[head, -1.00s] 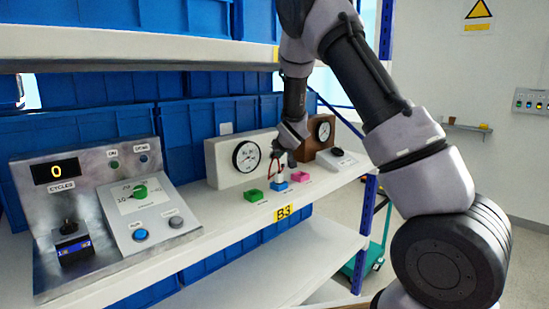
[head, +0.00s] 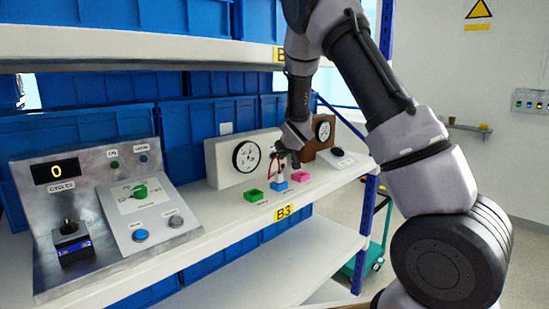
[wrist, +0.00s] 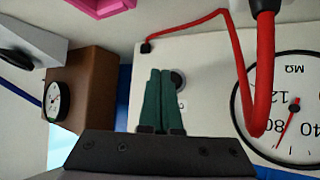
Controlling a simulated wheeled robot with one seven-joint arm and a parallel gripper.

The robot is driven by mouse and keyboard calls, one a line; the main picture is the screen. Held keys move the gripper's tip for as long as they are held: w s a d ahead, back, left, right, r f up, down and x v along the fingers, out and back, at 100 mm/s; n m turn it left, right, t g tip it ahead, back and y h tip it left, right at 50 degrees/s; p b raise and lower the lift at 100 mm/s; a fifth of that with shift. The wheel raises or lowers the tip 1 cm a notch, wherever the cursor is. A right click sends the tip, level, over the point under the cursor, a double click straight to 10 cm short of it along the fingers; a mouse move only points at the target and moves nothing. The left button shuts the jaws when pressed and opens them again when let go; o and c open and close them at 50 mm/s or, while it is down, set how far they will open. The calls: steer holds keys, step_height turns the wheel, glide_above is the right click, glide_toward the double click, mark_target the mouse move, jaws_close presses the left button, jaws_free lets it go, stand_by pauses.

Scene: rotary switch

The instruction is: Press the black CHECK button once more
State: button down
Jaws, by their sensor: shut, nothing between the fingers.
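My gripper (head: 294,162) is shut and empty, in front of the right part of a white meter box (head: 222,163). In the wrist view its dark green fingers (wrist: 158,100) are together and point at the box's white face (wrist: 205,50). A round dark-and-grey part (wrist: 178,80), possibly the CHECK button, shows just right of the fingertips; no lettering on it is readable. Whether the fingers touch it I cannot tell. The meter dial (wrist: 290,105) reads MΩ, upside down, with a red needle; it also shows in the head view (head: 246,157).
A red cable (wrist: 265,80) loops close to the fingers. A brown gauge box (wrist: 92,90) is beside the meter. A metal control panel (head: 80,185) stands at left.

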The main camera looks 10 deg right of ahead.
steer(key=shift+s+d, duration=0.75)
steer(key=shift+s, duration=0.3)
steer(key=shift+s+d, duration=0.75)
steer(key=shift+s, duration=0.25)
steer(key=s+d+r+m+g, duration=0.2)
steer(key=s+d+r+m, duration=0.35)
steer(key=s+r, duration=1.15)
steer(key=s, duration=0.9)
steer(key=s+r+g+y, duration=0.1)
steer(key=s+r, duration=0.3)
steer(key=s, duration=0.8)
steer(key=shift+s+a+g, duration=0.15)
steer(key=shift+a+g, duration=0.15)
steer(key=shift+a, duration=0.05)
